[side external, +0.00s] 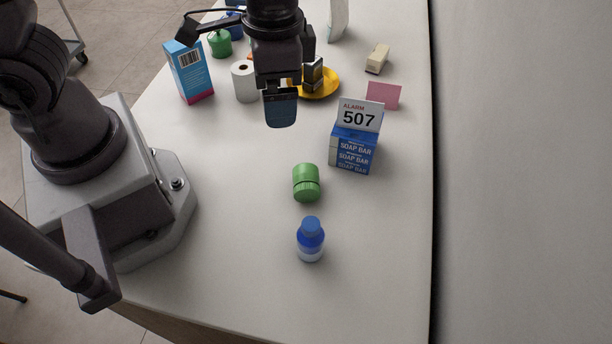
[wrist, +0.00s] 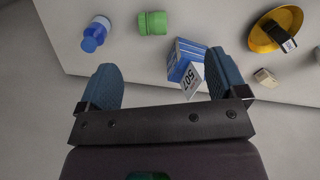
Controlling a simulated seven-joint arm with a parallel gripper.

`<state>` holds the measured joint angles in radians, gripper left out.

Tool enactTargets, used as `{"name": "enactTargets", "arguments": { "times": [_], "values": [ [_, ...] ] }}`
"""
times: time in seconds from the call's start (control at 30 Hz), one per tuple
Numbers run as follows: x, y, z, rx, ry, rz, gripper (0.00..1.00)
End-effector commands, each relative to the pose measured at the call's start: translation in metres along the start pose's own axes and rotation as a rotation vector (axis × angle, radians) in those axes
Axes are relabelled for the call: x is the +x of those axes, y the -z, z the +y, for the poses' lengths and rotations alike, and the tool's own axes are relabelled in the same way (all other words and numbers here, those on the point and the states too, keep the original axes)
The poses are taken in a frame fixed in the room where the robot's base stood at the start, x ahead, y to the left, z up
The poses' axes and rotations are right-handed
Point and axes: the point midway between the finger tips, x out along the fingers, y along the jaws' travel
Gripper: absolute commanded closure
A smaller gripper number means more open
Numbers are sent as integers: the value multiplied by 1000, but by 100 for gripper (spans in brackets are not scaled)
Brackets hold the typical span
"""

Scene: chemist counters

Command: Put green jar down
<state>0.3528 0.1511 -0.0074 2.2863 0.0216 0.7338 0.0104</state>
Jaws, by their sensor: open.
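A second green container (side external: 220,43) stands at the far end. My gripper (wrist: 162,76) is open and empty, with its two blue-grey fingers spread apart. In the side view it hangs above the counter, farther back than the jar and apart from it.
A blue bottle (side external: 311,241) stands near the jar. Blue soap boxes (side external: 353,151) with a 507 card stand to its right. Farther back are a paper roll (side external: 245,82), a blue-pink box (side external: 190,72), a yellow plate (side external: 325,84) and a pink card (side external: 383,95). The front counter is mostly clear.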

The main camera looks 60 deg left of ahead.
Motion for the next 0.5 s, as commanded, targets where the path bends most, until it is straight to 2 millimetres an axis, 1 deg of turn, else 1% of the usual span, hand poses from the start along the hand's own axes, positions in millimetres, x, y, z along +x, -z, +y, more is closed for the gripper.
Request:
{"name": "enactTargets", "arguments": {
  "times": [0.03, 0.1, 0.2, 0.27, 0.3, 0.37, 0.47, 0.5],
  "values": [
    [18, 6, 8, 32, 1, -33, 9],
    [38, 15, 16, 64, 2, -53, 9],
    [59, 26, 24, 98, 4, -60, 9],
    [68, 33, 26, 109, 5, -51, 9],
    [71, 40, 27, 113, 5, -33, 9],
    [68, 52, 27, 117, 5, 16, 9],
    [77, 54, 27, 119, 5, 29, 9],
    [84, 54, 27, 120, 5, 29, 9]
  ]
}}
